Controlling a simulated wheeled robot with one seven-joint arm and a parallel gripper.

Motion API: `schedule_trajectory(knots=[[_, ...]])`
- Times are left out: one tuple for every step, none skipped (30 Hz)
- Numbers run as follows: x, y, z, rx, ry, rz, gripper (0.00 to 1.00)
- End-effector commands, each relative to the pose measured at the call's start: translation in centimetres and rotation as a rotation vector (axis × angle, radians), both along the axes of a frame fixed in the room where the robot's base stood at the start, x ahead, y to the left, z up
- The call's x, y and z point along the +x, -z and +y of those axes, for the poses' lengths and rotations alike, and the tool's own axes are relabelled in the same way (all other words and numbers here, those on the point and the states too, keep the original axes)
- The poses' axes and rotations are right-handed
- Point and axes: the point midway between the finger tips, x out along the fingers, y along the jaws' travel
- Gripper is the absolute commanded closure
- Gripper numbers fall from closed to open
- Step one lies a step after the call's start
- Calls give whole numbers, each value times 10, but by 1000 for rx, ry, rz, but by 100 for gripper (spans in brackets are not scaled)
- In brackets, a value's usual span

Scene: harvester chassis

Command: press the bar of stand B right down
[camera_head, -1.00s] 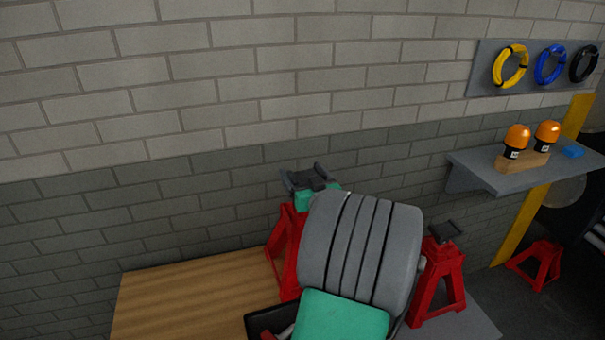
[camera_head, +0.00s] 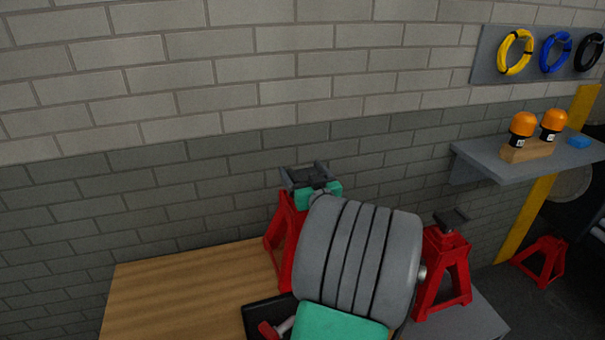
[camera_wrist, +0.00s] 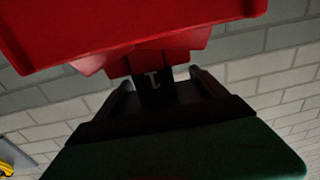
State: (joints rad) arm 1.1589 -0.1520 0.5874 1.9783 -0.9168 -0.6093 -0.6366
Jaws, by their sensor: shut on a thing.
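A red stand (camera_head: 285,240) stands at the left on the wooden top, and another red stand (camera_head: 445,265) with a dark forked top stands at the right. No letter shows on either, so I cannot tell which is B. My gripper (camera_head: 312,181), with its green palm and dark fingers, is at the top of the left stand. In the wrist view, my gripper (camera_wrist: 158,85) has its fingers on both sides of a dark bar (camera_wrist: 153,80) with a pale mark, close against the red stand body (camera_wrist: 130,25). It is shut on this bar. My grey arm link hides part of the left stand.
A grey shelf (camera_head: 480,165) with two orange beacons (camera_head: 538,125) juts from the wall at the right. Coils (camera_head: 516,52) hang above it. A black tray (camera_head: 258,318) lies by my arm. The wooden top (camera_head: 190,290) is clear at the left.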

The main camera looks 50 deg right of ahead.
Motion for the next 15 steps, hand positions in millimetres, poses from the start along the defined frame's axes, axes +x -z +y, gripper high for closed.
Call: schedule_trajectory(knots=[[-1,8,1,11,1,13,91],[-1,8,1,11,1,14,91],[-1,9,1,11,2,14,18],[-1,9,1,11,2,14,15],[-1,8,1,11,2,14,13],[-1,8,1,11,1,13,9],[-1,7,0,10,1,12,7],[-1,7,0,10,1,11,4],[-1,6,0,9,1,10,1],[-1,6,0,8,1,10,0],[-1,6,0,8,1,9,0],[-1,5,0,8,1,9,0],[-1,5,0,7,1,9,0],[-1,5,0,7,1,9,0],[-1,5,0,7,1,9,0]])
